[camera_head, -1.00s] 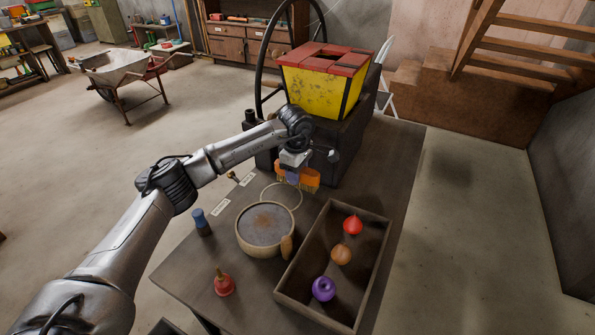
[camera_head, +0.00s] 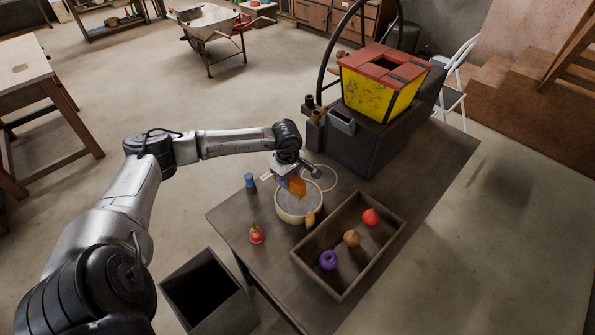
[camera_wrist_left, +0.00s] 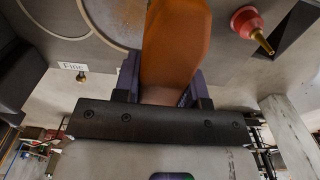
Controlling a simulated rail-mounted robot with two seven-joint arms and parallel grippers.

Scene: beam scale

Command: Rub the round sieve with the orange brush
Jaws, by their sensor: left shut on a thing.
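The round sieve (camera_head: 298,207), with a pale rim and a grey mesh, sits on the dark table. It shows partly at the top of the left wrist view (camera_wrist_left: 114,14). My left gripper (camera_head: 287,181) is shut on the orange brush (camera_head: 297,186), which also fills the upper middle of the left wrist view (camera_wrist_left: 175,45). The brush is over the back part of the sieve and hides some of its rim and mesh. I cannot tell whether the bristles touch the mesh. My right gripper is not in view.
A wooden tray (camera_head: 331,286) with red, brown and purple tops stands right of the sieve. A red-topped piece (camera_head: 256,234) and a blue-topped piece (camera_head: 250,182) stand to its left. A yellow hopper (camera_head: 378,94) on a dark machine is behind. A dark bin (camera_head: 232,312) stands below the table.

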